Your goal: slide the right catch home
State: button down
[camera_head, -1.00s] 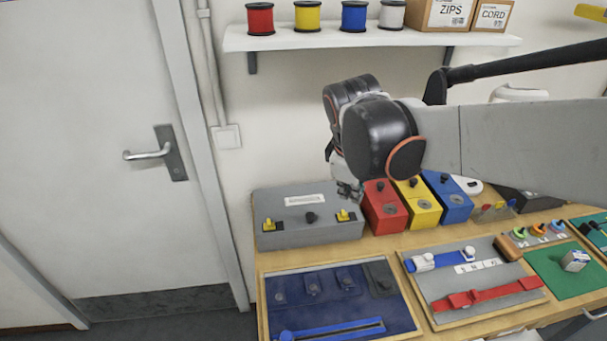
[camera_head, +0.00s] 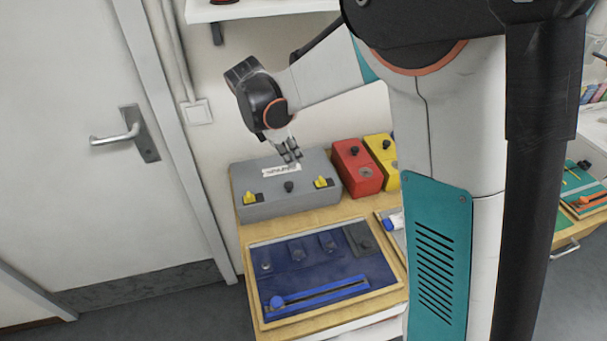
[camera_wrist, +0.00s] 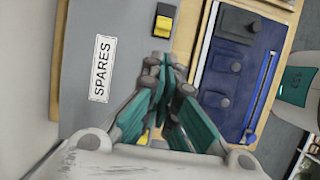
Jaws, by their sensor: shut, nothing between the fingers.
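The grey SPARES box (camera_head: 262,205) stands at the back left of the bench. Its right yellow catch (camera_head: 320,183) is on the top near the right end, and it shows in the wrist view (camera_wrist: 162,27) with black plate bare on its right-hand side. The left yellow catch (camera_head: 249,197) is near the other end; my fingers mostly hide it in the wrist view. A dark knob (camera_head: 289,187) lies between the catches. My gripper (camera_head: 290,156) is shut and empty, above the back of the box by the label (camera_wrist: 101,68), apart from the right catch.
A red box (camera_head: 352,160) and a yellow box (camera_head: 379,147) stand right of the grey box. The blue board (camera_head: 320,290) with a blue slider lies in front. My arm covers much of the bench's right side. A door (camera_head: 80,90) is at left.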

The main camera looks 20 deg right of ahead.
aim_at(319, 183)
jog(key=shift+f, duration=0.1)
dwell(0.3)
jog(key=b+x, duration=0.2)
jog(key=x, duration=0.7)
jog(key=shift+d+f+b, duration=0.15)
jog(key=shift+f+b, duration=0.25)
jog(key=shift+d, duration=1.4)
jog(key=shift+a, duration=0.1)
jog(key=p+v, duration=0.5)
jog(key=v, duration=0.5)
